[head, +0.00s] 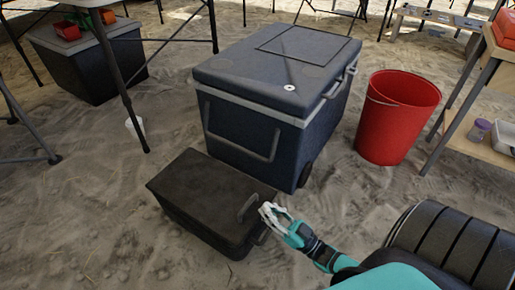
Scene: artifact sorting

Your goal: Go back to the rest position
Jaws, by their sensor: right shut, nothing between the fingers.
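My right gripper (272,215) is at the lower middle of the head view, its arm coming in from the lower right. Its fingers are shut with nothing between them. It is by the right end of a low black box (200,195), close to the box's handle (247,208); I cannot tell whether it touches it. The box lies on the sand with its lid closed. My left gripper is not in view.
A large dark blue cooler (270,75) with a closed lid stands behind the box. A red bucket (397,115) stands to its right, beside a wooden shelf (480,145). Sand at lower left is clear.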

